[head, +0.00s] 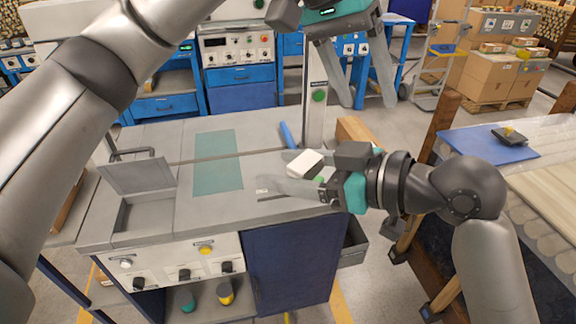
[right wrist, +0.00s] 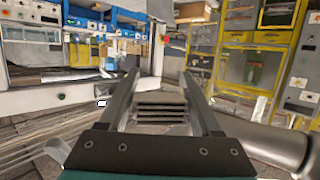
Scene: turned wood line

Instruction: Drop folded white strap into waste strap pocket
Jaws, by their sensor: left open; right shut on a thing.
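The folded white strap (head: 304,162) is a small pale block between the fingers of my right gripper (head: 274,169), which is shut on it over the right part of the grey bench top. In the right wrist view the strap (right wrist: 162,108) shows as stacked layers between the two fingers. A dark open-topped pocket (head: 354,246) hangs on the bench's right side, below and right of my right gripper; it looks like the waste strap pocket. My forearm is above it, and its inside is only partly visible. My left gripper (head: 366,97) is open and empty, high up at the top right.
The bench top (head: 165,240) has a teal mat (head: 218,162), an open-lidded recess (head: 146,215) at left and a grey post (head: 316,95) at the back. A roller table with a blue sheet (head: 490,145) stands right.

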